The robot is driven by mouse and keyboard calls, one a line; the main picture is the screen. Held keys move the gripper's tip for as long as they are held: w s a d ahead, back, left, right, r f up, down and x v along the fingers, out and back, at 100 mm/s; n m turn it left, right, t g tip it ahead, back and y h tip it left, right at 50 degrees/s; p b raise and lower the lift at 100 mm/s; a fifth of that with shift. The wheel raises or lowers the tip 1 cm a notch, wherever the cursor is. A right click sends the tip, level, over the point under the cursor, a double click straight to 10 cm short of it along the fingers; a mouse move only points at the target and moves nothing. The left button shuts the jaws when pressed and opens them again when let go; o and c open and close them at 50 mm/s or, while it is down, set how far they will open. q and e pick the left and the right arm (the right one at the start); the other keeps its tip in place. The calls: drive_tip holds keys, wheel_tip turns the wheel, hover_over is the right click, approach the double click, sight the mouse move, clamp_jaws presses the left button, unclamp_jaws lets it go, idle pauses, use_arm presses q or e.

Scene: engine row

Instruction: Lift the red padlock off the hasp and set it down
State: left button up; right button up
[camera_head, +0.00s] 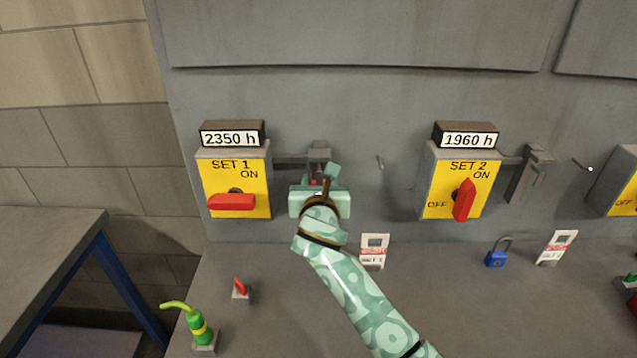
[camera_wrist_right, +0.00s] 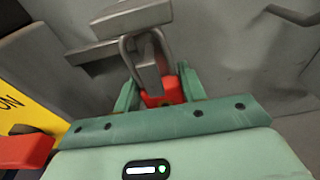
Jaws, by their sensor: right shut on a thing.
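The red padlock (camera_wrist_right: 163,91) shows between the fingers of my right gripper in the right wrist view. Its grey shackle (camera_wrist_right: 131,52) still loops around the grey hasp (camera_wrist_right: 135,16). My right gripper (camera_wrist_right: 158,90) is shut on the padlock's red body. In the head view my right gripper (camera_head: 319,184) is at the hasp (camera_head: 318,152) beside the SET 1 box, and its hand hides most of the padlock. My left gripper is in neither view.
The yellow SET 1 box (camera_head: 243,175) with a red handle is just left. The SET 2 box (camera_head: 444,195) and its hasp (camera_head: 528,172) are to the right. On the ledge are a blue padlock (camera_head: 497,257), tags (camera_head: 373,253), a green oil can (camera_head: 199,328) and a small red-topped item (camera_head: 240,288). Bare ledge lies between them.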

drive_tip(key=s+p, duration=0.6)
drive_tip(key=s, duration=0.1)
drive_tip(key=shift+s, duration=0.25)
idle(1.0)
drive_tip(key=shift+r, duration=0.1)
